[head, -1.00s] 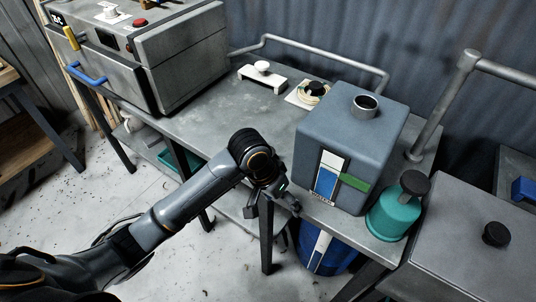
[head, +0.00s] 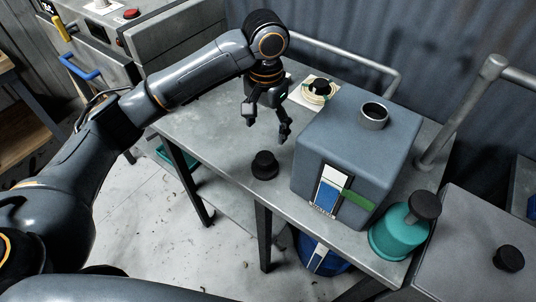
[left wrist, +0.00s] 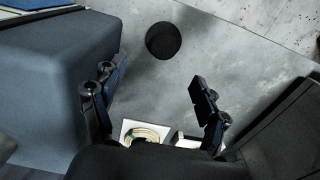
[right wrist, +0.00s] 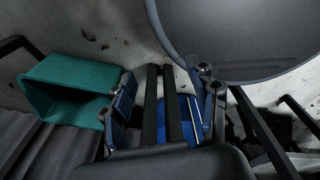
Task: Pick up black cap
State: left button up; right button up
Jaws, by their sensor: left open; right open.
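A black cap (head: 264,165) stands on the grey metal table (head: 215,125), near its front edge and left of the blue-grey canister. My left gripper (head: 267,121) is open and empty, above and behind the cap, its fingers pointing down. In the left wrist view the cap (left wrist: 163,41) lies beyond the open fingertips (left wrist: 155,84), apart from them. My right gripper (right wrist: 165,92) shows only in the right wrist view, open, with dark bars visible between its fingers.
The blue-grey canister (head: 355,150) stands close to the right of the cap. A teal bottle (head: 392,235) with a black top is further right. A white plate with a coil and black knob (head: 319,88) lies behind. A teal bin (right wrist: 70,88) shows in the right wrist view.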

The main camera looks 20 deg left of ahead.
aim_at(265, 157)
pick_arm(q)
jog(key=f, duration=0.2)
jog(key=w+f, duration=0.1)
jog(key=f, duration=0.1)
jog(key=shift+a+f, duration=0.1)
jog(key=f, duration=0.3)
jog(key=shift+s+f+p, duration=0.25)
jog(key=shift+s+p, duration=0.15)
jog(key=shift+w+f, duration=0.15)
jog(key=shift+f, duration=0.2)
jog(key=shift+w+f, duration=0.1)
jog(key=shift+f, duration=0.15)
jog(key=f, duration=0.1)
jog(key=f+p, duration=0.1)
jog(key=f, duration=0.2)
jog(key=shift+a+f, duration=0.15)
jog(key=shift+a, duration=0.15)
jog(key=shift+w+f, duration=0.1)
jog(key=shift+f, duration=0.2)
jog(key=c, duration=1.2)
pick_arm(e)
jog(key=shift+w+d+r, duration=0.1)
jog(key=shift+w+r, duration=0.25)
jog(key=shift+r, duration=0.25)
jog(key=shift+w+d+r, duration=0.1)
jog(key=shift+w+r, duration=0.2)
jog(key=shift+r, duration=0.3)
